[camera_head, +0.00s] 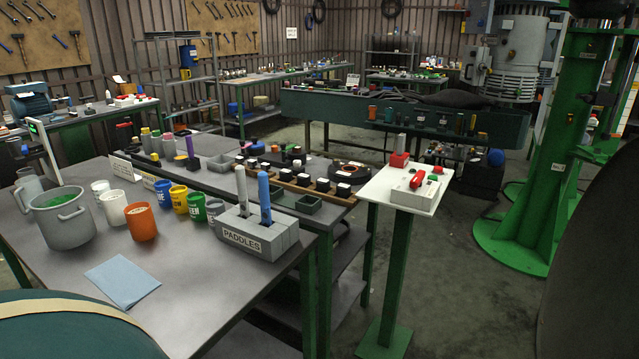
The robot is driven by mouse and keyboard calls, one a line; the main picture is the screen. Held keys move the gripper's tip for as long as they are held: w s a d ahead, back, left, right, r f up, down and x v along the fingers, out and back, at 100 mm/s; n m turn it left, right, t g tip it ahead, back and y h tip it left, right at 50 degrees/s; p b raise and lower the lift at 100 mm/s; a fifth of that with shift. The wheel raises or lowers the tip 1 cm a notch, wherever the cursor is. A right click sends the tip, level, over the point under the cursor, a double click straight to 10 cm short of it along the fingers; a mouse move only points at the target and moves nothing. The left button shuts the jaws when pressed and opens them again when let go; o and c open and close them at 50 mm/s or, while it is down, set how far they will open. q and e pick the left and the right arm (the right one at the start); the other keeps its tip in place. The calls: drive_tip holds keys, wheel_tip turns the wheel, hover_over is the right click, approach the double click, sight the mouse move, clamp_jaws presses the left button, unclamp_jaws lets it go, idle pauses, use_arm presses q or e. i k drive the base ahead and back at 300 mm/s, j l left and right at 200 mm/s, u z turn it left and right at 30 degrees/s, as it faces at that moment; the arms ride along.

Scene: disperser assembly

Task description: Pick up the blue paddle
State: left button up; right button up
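The blue paddle (264,192) stands upright in the right slot of a grey holder block (285,241) labelled PADDLES. A grey paddle (241,187) stands upright in the slot to its left. The lower ends of both paddles are hidden inside the block. The block sits near the right front part of the grey table (190,300). Neither of my grippers shows in this view, and nothing touches the blue paddle.
Left of the block stand several coloured cups, with an orange cup (141,221) in front and a large grey pot (62,218) further left. A blue cloth (122,281) lies flat in front. A white stand (406,190) with a red control is to the right.

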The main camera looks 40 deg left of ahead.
sight(265, 205)
drive_tip(key=i+u, duration=0.25)
drive_tip(key=u, duration=0.2)
drive_tip(key=i+l+u, duration=0.15)
drive_tip(key=u, duration=0.35)
drive_tip(key=i+l+u, duration=0.3)
drive_tip(key=u, duration=0.15)
drive_tip(key=i+l+u, duration=0.3)
drive_tip(key=u, duration=0.15)
drive_tip(key=i+l+u, duration=0.2)
drive_tip(key=l+u, duration=0.25)
drive_tip(key=l, duration=0.1)
